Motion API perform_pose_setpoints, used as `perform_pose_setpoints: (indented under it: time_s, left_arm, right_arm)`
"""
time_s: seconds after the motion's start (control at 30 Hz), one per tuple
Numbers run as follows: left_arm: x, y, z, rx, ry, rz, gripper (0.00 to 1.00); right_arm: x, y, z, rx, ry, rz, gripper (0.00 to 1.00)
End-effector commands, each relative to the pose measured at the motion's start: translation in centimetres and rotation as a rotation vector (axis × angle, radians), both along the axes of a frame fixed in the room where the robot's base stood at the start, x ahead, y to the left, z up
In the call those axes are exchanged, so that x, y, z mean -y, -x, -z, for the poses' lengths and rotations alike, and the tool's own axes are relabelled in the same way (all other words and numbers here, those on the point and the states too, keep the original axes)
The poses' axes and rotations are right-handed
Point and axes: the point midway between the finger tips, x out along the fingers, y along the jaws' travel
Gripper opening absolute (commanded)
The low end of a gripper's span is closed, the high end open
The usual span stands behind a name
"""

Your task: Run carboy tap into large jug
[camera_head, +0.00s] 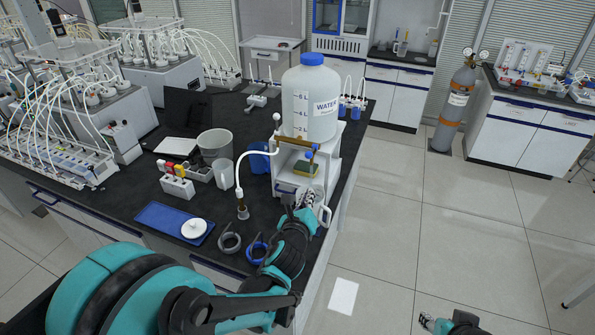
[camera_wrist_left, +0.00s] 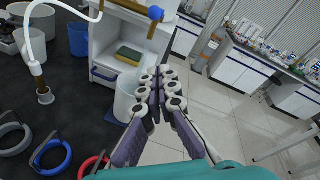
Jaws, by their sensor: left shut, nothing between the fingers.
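The carboy (camera_head: 311,100), a large translucent bottle with a blue cap and a WATER label, stands on a white stand (camera_head: 333,160). At its base is a brown tap fitting, which shows with a blue end in the left wrist view (camera_wrist_left: 155,13). My left gripper is shut and empty, close to the jug; contact cannot be told. My right gripper (camera_head: 440,323) is partly in view at the bottom edge.
A white hose (camera_head: 239,165) runs from near the tap to a brown-tipped end on the bench. Grey and blue rings (camera_head: 229,243), a blue tray (camera_head: 165,221) and a grey bucket (camera_head: 214,145) are left of the stand.

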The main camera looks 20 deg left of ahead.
Motion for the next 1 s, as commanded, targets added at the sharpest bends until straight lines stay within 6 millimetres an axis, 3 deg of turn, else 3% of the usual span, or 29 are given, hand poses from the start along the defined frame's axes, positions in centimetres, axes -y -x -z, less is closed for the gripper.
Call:
perform_pose_setpoints:
  time_s: [0.17,0.6,0.73,1.0]
  left_arm:
    - [0.0,-1.5,0.3,0.004,-0.028,0.009,0.00]
    - [-1.0,-10.2,2.1,0.002,-0.024,0.006,0.00]
    - [-2.2,-10.6,0.1,0.003,-0.022,0.006,0.00]
    - [-3.0,-11.2,-1.2,0.002,-0.023,0.008,0.00]
  right_arm:
    - [0.0,0.0,0.2,0.000,0.000,0.000,0.40]
    - [0.0,0.0,1.2,0.000,0.000,0.000,0.40]
    - [0.0,0.0,0.7,0.000,0.000,0.000,0.40]
    - [0.0,0.0,0.6,0.000,0.000,0.000,0.40]
